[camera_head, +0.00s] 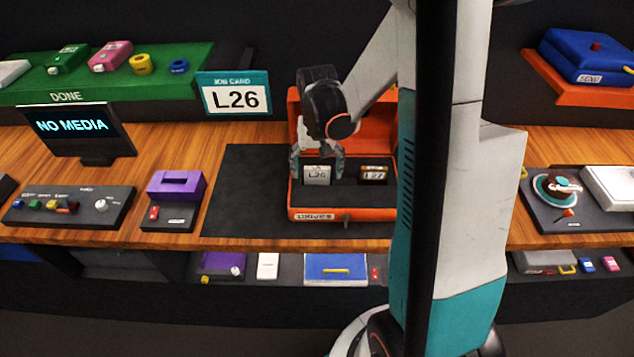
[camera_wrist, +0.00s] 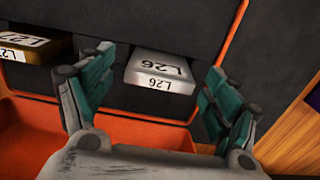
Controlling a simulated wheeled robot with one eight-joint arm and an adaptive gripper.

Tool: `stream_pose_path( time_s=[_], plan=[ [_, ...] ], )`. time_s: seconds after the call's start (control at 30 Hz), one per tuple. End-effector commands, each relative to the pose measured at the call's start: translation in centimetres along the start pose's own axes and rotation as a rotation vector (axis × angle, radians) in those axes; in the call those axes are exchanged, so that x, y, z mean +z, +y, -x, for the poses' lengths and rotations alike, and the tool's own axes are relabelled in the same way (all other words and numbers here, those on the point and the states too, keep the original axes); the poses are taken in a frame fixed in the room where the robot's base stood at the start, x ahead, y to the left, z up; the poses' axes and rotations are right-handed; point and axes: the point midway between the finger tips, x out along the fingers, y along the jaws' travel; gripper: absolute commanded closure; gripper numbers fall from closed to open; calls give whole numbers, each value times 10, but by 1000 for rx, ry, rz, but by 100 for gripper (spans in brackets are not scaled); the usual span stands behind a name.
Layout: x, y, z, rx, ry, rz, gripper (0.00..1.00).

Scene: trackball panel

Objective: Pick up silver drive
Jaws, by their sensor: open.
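The silver drive (camera_head: 317,175), labelled L26, stands in the left slot of the dark insert in an open orange case (camera_head: 345,214). In the wrist view the silver drive (camera_wrist: 160,72) lies between the two teal fingers of my gripper (camera_wrist: 160,85). My gripper (camera_head: 317,160) is open, with a finger on each side of the drive. I see a gap on both sides in the wrist view. A gold-brown drive (camera_head: 374,173), labelled L27, stands in the right slot; it also shows in the wrist view (camera_wrist: 35,47).
The case stands on a dark mat (camera_head: 240,190) on the wooden counter. A job card (camera_head: 235,95) reads L26. A monitor (camera_head: 78,128) reads NO MEDIA. A purple-topped device (camera_head: 175,186) stands left of the mat. The mat's left part is clear.

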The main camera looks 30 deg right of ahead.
Motion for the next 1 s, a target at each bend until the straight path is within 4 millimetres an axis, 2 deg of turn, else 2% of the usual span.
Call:
stream_pose_path(
  time_s=[0.27,0.47,0.5,0.83,1.0],
  plan=[
    [0,0,-3,0,0,0,18],
    [0,0,-3,0,0,0,61],
    [0,0,-3,0,0,0,63],
    [0,0,-2,0,0,0,63],
    [0,0,7,0,0,0,63]
  ],
)
